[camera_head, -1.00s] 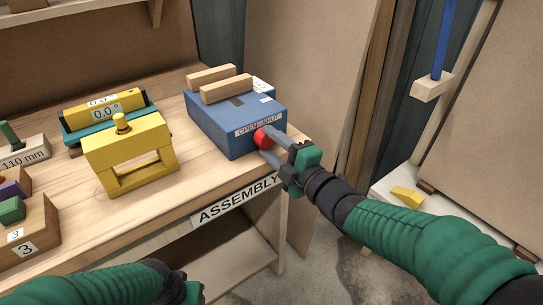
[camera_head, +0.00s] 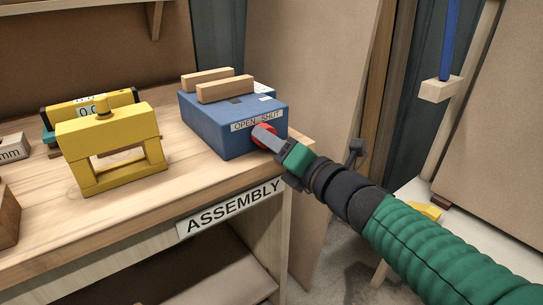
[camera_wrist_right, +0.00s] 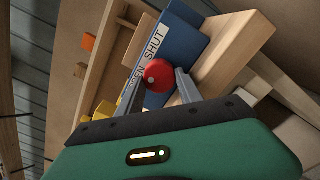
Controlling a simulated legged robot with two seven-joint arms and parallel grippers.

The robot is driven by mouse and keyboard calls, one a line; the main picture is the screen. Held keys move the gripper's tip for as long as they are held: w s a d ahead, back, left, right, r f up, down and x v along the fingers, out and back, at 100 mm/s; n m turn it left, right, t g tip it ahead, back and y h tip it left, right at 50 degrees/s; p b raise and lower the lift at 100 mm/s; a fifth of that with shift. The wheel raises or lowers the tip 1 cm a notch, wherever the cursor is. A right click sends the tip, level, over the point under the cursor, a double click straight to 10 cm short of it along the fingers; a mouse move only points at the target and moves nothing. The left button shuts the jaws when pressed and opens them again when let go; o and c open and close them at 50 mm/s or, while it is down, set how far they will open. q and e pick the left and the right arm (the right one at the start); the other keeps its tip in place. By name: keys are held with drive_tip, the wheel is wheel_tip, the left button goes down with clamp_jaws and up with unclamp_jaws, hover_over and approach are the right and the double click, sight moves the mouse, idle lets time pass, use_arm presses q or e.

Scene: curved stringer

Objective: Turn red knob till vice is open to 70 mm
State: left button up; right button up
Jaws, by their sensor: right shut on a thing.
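The blue vice (camera_head: 215,125) stands on the workbench with two wooden jaw blocks (camera_head: 225,85) on top, a narrow gap between them. Its front bears an "OPEN SHUT" label (camera_head: 256,121). The red knob (camera_head: 262,134) is on its front face, partly hidden by my right gripper (camera_head: 268,138) in the head view. In the right wrist view the red knob (camera_wrist_right: 159,75) sits between the two fingers of my right gripper (camera_wrist_right: 160,88), which is shut on it. My left gripper is not in view.
A yellow frame-shaped block (camera_head: 112,150) stands left of the vice, with a yellow level (camera_head: 92,108) behind it. The bench front carries an "ASSEMBLY" sign (camera_head: 232,206). Bare wood (camera_head: 190,175) lies in front of the vice. A low white surface with a yellow piece (camera_head: 425,211) is at right.

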drive_tip(key=shift+f+n+b, duration=0.25)
drive_tip(key=shift+n+b, duration=0.45)
drive_tip(key=shift+n, duration=0.15)
drive_tip(key=shift+f+n+b, duration=0.25)
drive_tip(key=shift+n+b, duration=0.45)
drive_tip(key=shift+n, duration=0.15)
drive_tip(key=shift+r, duration=0.1)
drive_tip(key=o, duration=1.4)
drive_tip(key=shift+w, duration=0.1)
drive_tip(key=shift+r, duration=0.15)
drive_tip(key=shift+d, duration=0.1)
